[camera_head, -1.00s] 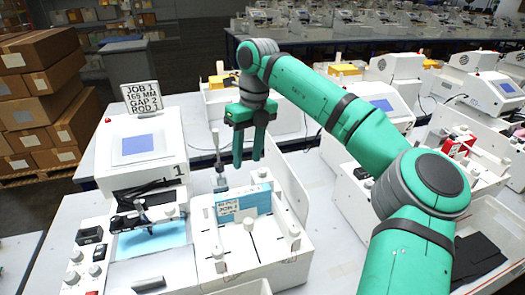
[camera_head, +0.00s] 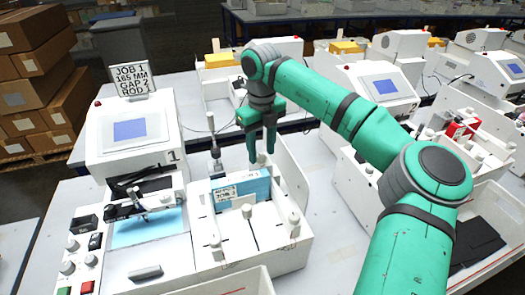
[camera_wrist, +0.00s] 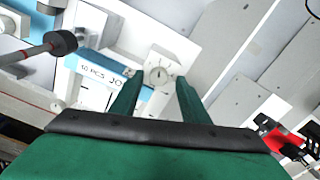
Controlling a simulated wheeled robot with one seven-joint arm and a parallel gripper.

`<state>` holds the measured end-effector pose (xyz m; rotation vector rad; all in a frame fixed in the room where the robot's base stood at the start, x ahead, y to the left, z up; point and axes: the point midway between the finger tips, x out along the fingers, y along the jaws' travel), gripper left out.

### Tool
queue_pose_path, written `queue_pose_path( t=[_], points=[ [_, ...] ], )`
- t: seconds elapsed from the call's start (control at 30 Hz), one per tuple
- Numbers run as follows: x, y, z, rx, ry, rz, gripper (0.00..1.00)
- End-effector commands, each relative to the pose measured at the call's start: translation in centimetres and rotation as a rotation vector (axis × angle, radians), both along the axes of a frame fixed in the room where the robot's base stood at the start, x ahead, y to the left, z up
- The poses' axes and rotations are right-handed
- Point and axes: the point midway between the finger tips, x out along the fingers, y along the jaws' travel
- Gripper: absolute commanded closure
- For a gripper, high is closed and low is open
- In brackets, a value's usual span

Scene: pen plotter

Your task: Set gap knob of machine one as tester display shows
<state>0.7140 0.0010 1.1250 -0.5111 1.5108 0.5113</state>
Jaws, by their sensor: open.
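Machine one (camera_head: 135,150) is a white box marked 1 with a blue screen (camera_head: 130,130), whose text is too small to read. A card (camera_head: 131,80) on top reads JOB 1, 165 MM, GAP 2, ROD 1. Several knobs (camera_head: 72,246) sit on its front left panel; their labels are unreadable. My gripper (camera_head: 261,157) is open and empty above the white tray unit right of machine one. I cannot tell which knob is the gap knob or identify the tester display.
A blue pack with a job label (camera_head: 240,188) lies in the tray unit (camera_head: 285,245), among upright white posts. A thin upright probe (camera_head: 214,150) stands left of my gripper. Other machines (camera_head: 395,100) stand to the right. Stacked cartons (camera_head: 35,85) are at far left.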

Motion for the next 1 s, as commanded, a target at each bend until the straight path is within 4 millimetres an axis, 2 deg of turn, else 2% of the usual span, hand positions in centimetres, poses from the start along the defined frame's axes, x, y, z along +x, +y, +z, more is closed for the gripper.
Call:
queue_pose_path(
  t=[0.13,0.4,0.57,0.6,1.0],
  points=[
    [-0.03,0.09,-0.66,0.000,0.000,0.002,0.58],
    [-0.02,-0.20,-0.75,0.001,-0.001,-0.002,0.58],
    [-0.02,-0.24,-0.74,0.001,-0.001,-0.003,0.97],
    [-0.02,-0.23,-0.74,0.001,-0.001,-0.003,1.00],
    [0.01,-0.19,-0.71,0.000,-0.001,0.070,0.99]
  ],
)
